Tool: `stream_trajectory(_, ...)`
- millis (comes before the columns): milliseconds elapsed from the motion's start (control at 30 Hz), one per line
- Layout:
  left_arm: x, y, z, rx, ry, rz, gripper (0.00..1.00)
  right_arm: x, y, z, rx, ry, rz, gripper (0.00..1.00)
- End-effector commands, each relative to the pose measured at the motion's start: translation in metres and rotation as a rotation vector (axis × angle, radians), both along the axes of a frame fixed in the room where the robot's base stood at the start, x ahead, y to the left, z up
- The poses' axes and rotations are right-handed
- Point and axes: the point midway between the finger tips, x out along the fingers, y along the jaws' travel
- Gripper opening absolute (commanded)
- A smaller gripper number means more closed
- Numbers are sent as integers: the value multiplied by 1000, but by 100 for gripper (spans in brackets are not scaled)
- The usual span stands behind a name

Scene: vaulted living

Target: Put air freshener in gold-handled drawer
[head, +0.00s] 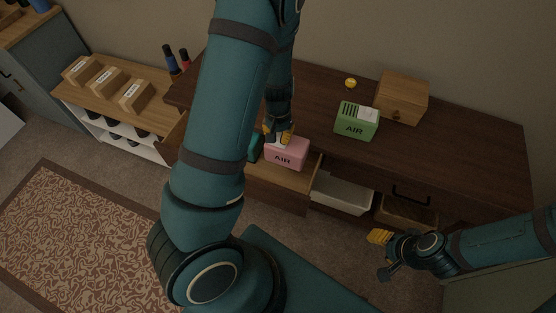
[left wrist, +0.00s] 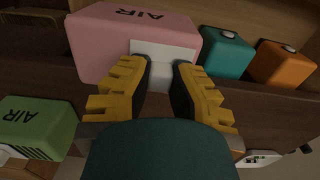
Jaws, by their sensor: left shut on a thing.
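A pink box marked AIR (head: 287,154), an air freshener, is at an open wooden drawer (head: 280,192) of the dark desk. It also shows in the left wrist view (left wrist: 105,40), with a white part between the fingers. My left gripper (head: 280,136) is shut on this pink air freshener from above; in the left wrist view, its yellow fingers (left wrist: 160,80) flank the white part. Whether the box touches the drawer floor is hidden. A green air freshener (head: 355,122) stands on the desktop. My right gripper (head: 383,254) hangs in front of the desk, its opening unclear. No gold handle is visible.
Teal (left wrist: 228,52) and orange (left wrist: 280,64) items sit beside the pink box. A wooden box (head: 402,97) and small yellow object (head: 350,83) are on the desktop (head: 460,140). A white bin (head: 342,193) is below. A low shelf (head: 150,85) stands left.

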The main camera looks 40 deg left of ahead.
Motion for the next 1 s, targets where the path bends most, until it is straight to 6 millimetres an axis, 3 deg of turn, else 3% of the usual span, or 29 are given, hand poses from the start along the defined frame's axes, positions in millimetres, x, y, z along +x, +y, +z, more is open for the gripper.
stream_trajectory(100, -1, 1, -34, 0, 4, 3, 0, -3, 1, -13, 2, 7, 5, 53)
stream_trajectory(300, 0, 1, -71, 0, 2, 1, 0, -4, 1, -24, 2, 9, 8, 53)
stream_trajectory(567, 0, 0, -87, 0, 1, 0, 0, -3, 1, -28, 1, 6, 8, 53)
stream_trajectory(800, 0, 1, -120, 0, 1, 1, 0, -1, 0, -39, 1, 1, 6, 53)
stream_trajectory(1000, 0, 0, -123, -1, -1, 0, 0, 0, 0, -38, 1, 0, 5, 53)
